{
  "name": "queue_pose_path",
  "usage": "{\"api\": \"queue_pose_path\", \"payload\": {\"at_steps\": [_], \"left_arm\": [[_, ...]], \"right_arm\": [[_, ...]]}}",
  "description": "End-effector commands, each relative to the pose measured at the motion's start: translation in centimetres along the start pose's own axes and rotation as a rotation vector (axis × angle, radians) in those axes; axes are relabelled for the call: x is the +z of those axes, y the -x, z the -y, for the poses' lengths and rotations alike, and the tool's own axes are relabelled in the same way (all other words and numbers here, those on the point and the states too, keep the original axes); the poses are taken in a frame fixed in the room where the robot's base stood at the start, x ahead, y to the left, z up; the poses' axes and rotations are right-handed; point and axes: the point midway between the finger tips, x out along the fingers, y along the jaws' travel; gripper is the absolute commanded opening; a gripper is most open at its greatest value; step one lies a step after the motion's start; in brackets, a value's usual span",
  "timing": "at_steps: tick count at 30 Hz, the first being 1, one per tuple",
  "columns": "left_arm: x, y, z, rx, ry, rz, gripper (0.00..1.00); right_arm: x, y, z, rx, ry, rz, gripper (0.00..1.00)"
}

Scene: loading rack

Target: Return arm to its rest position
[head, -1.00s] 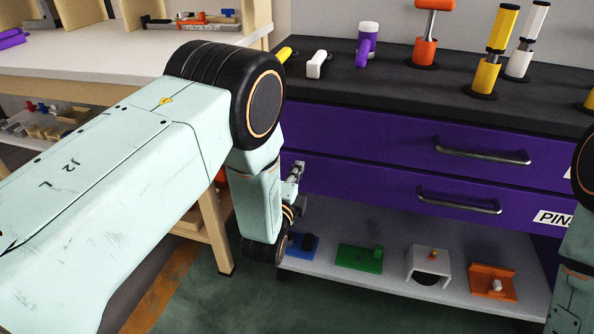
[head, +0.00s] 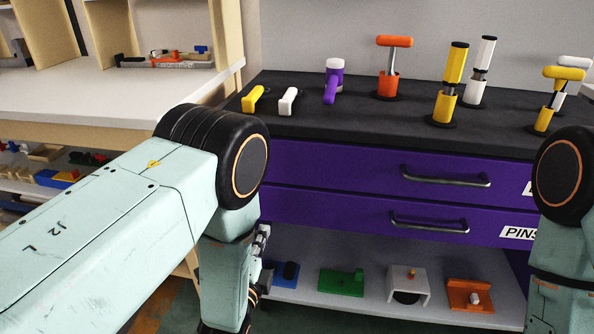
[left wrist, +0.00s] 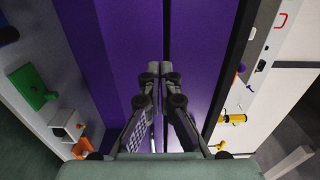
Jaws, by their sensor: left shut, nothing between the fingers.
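My left arm comes in from the left in the head view, its forearm hanging down in front of the purple drawer cabinet (head: 330,185). Only a bit of my left gripper (head: 263,240) shows there, beside the forearm, near the cabinet's lower left. In the left wrist view the left gripper's fingers (left wrist: 160,70) are together and empty, pointing at the purple drawer fronts (left wrist: 195,60). I cannot tell the gap to the drawers. My right arm (head: 565,200) shows at the right edge; its gripper is out of view.
The black cabinet top holds an orange-handled tool (head: 394,65), a yellow tool (head: 450,85), a white tool (head: 480,75) and a purple piece (head: 332,85). Two drawer handles (head: 445,178) stick out. The lower shelf (head: 380,305) holds a green block (head: 342,282). A workbench (head: 80,90) stands left.

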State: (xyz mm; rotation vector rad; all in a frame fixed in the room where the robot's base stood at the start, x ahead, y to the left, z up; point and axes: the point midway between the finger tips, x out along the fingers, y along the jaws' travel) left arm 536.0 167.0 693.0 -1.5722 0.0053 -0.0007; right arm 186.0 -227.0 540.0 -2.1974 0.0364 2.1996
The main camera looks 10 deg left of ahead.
Motion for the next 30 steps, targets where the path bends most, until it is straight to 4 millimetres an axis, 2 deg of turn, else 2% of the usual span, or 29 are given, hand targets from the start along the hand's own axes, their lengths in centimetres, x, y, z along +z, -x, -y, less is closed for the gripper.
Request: {"api": "queue_pose_path", "payload": {"at_steps": [5,8,11,14,17,20,21,24,27,30], "left_arm": [[0.0,0.1,-0.9,0.042,0.116,0.003,0.00],[0.0,1.0,-3.6,0.168,0.293,0.020,0.00],[0.5,3.4,-7.1,0.347,0.489,0.082,0.00],[1.6,6.9,-10.4,0.533,0.681,0.201,0.00],[2.8,11.6,-13.1,0.711,0.860,0.371,0.00],[4.1,17.6,-14.9,0.877,1.020,0.595,0.00],[4.5,20.2,-15.3,0.936,1.075,0.696,0.00],[5.3,26.3,-15.3,1.053,1.172,0.933,0.00],[5.6,31.2,-14.3,1.137,1.216,1.117,0.00],[5.7,34.5,-13.1,1.196,1.221,1.212,0.00]], "right_arm": [[0.0,0.0,0.0,0.000,0.000,0.000,0.00],[0.0,0.0,0.0,0.000,0.000,0.000,0.00],[0.0,0.0,0.0,0.000,0.000,0.000,0.00],[0.0,0.2,0.0,0.000,0.000,0.000,0.00],[0.0,0.5,0.0,0.000,0.000,0.000,0.00],[0.0,1.0,0.0,0.000,0.000,0.000,0.00],[0.0,1.2,0.0,0.000,0.000,0.000,0.00],[0.0,1.7,0.0,0.000,0.000,0.000,0.00],[0.0,2.2,0.0,0.000,0.000,0.000,0.00],[0.0,2.6,0.0,0.000,0.000,0.000,0.00]]}}
